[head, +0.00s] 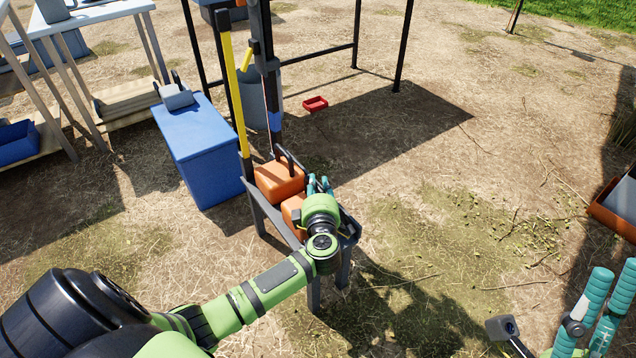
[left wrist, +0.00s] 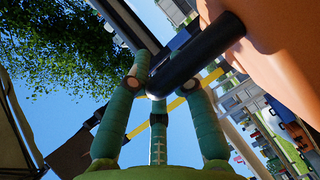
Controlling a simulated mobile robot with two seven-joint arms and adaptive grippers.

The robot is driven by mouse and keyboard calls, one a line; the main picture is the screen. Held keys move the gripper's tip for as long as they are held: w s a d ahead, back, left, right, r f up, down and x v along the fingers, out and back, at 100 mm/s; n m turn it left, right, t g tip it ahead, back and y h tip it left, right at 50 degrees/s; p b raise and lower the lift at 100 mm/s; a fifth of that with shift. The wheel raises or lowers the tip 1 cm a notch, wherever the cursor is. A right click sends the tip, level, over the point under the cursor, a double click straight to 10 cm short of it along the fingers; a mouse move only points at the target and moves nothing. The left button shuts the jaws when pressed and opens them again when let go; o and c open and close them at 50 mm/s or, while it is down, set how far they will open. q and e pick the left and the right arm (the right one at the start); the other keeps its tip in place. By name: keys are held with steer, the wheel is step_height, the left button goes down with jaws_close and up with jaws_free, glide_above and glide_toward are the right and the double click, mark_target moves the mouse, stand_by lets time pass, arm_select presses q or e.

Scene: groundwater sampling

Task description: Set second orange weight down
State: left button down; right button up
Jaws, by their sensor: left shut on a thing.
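Two orange weights are at a small grey stand (head: 256,210). The first orange weight (head: 279,183) sits on the stand's far end, its black handle up. The second orange weight (head: 292,210) is just nearer, mostly hidden behind my left gripper (head: 320,184). In the left wrist view, my left gripper's teal fingers (left wrist: 160,95) are shut on the black handle (left wrist: 200,55) of the second weight, whose orange side (left wrist: 275,45) fills the upper right. I cannot tell whether its base touches the stand. My right gripper (head: 612,270) is open and empty at the lower right.
A blue box (head: 205,155) stands left of the stand. Behind it rise dark frame posts (head: 402,45) and a yellow bar (head: 235,95). A red tray (head: 315,104) lies on the ground beyond. Open ground lies to the right.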

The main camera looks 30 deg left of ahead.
arm_select(q)
steer(key=shift+r, duration=0.35)
steer(key=c, duration=1.3)
jaws_free()
steer(key=shift+f, duration=0.3)
steer(key=shift+o, duration=1)
steer(key=shift+s+r, duration=0.1)
steer(key=shift+d, duration=0.1)
